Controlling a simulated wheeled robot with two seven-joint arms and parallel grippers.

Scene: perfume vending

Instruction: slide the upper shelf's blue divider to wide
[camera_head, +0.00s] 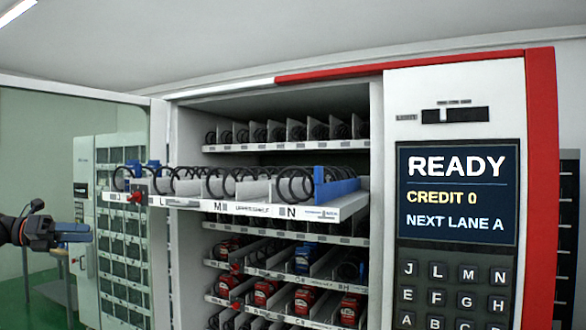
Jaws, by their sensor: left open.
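The pulled-out upper shelf (245,208) sticks out of the vending machine, with lane letters J, L, M and N along its white front edge. A blue divider (337,187) stands near its right end, beside the lane N coil. Another blue part (138,184) shows at its left end near J; I cannot tell whether it is a divider too. A small scale label (322,213) sits on the front edge below the right blue divider. My left gripper (82,232) is open and empty, left of the shelf and lower than it, apart from it. My right gripper is out of view.
The open glass door (158,240) stands left of the shelf. Lower shelves (285,280) hold red and blue boxes; a further coil shelf (290,146) is above. The control panel (458,195) reads READY, credit 0. Another cabinet (112,240) shows behind the door glass.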

